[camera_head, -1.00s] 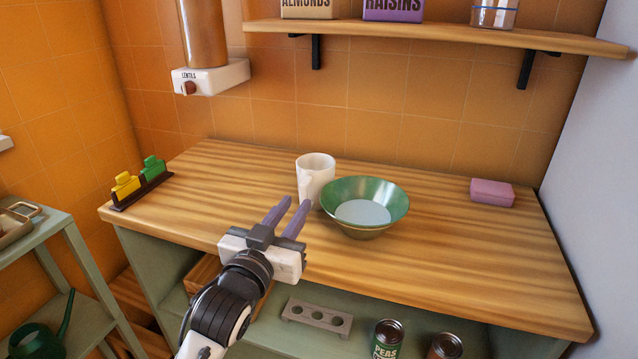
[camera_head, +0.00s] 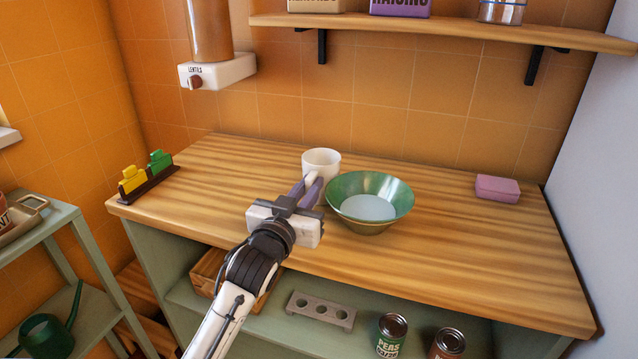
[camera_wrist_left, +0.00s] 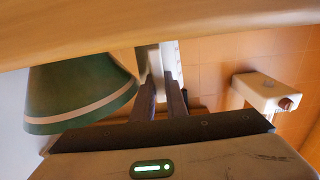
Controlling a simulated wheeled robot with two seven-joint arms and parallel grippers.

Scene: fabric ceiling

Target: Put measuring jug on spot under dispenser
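The white measuring jug (camera_head: 322,160) stands upright on the wooden counter, its handle towards me. It is partly visible in the left wrist view (camera_wrist_left: 155,62). My left gripper (camera_head: 308,189) is at the jug's near side, with its purple fingers apart and the handle seeming to lie between them. Contact with the handle is unclear. The lentils dispenser (camera_head: 217,71) is on the back wall to the left, and it also shows in the left wrist view (camera_wrist_left: 268,93). The counter below it is bare; I see no marked spot. My right gripper is not in view.
A green bowl (camera_head: 370,188) stands close to the right of the jug and the fingers. Yellow and green clips (camera_head: 146,176) sit in a dark holder at the counter's left end. A pink sponge (camera_head: 497,189) lies far right. The counter's left part is clear.

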